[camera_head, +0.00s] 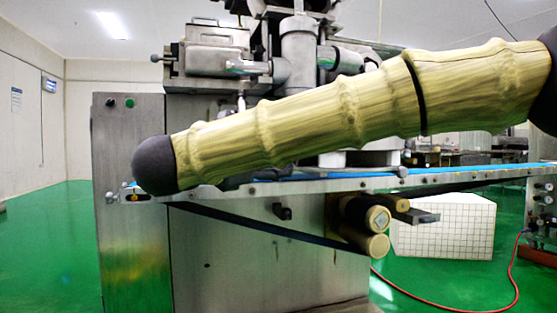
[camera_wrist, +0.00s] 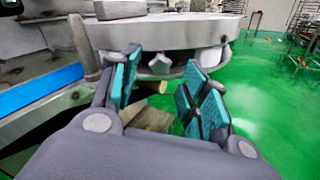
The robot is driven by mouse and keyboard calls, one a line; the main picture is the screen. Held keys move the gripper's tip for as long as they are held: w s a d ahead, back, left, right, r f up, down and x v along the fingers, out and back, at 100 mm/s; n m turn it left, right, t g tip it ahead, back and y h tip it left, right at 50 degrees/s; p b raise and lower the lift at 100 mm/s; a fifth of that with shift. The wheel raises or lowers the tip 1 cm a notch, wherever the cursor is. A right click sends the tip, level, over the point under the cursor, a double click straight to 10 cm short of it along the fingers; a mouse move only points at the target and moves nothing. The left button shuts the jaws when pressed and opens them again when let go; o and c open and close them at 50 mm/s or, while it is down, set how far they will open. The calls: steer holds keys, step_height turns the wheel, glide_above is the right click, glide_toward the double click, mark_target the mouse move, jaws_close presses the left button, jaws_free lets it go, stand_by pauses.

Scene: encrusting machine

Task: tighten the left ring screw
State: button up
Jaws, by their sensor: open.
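In the wrist view a thick, flat grey ring (camera_wrist: 165,30) spans the top, part of the encrusting machine. Under its front edge a small pale knob-like screw (camera_wrist: 160,66) shows between my fingertips; I cannot tell for sure that it is the left ring screw. My gripper (camera_wrist: 160,62) is open, its teal pads on either side of the knob with a gap. I see no clear contact. In the head view my arm crosses in front of the machine (camera_head: 290,70) and hides the ring area; the gripper cannot be made out there.
A blue conveyor belt (camera_head: 440,169) runs along the machine, and shows at left in the wrist view (camera_wrist: 40,90). A steel cabinet (camera_head: 130,240) with buttons stands at left. Rollers (camera_head: 366,245) hang below the belt. A white tiled box (camera_head: 445,228) and red hose (camera_head: 430,302) lie behind.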

steer(key=v, duration=1)
steer(key=shift+s+a, duration=0.1)
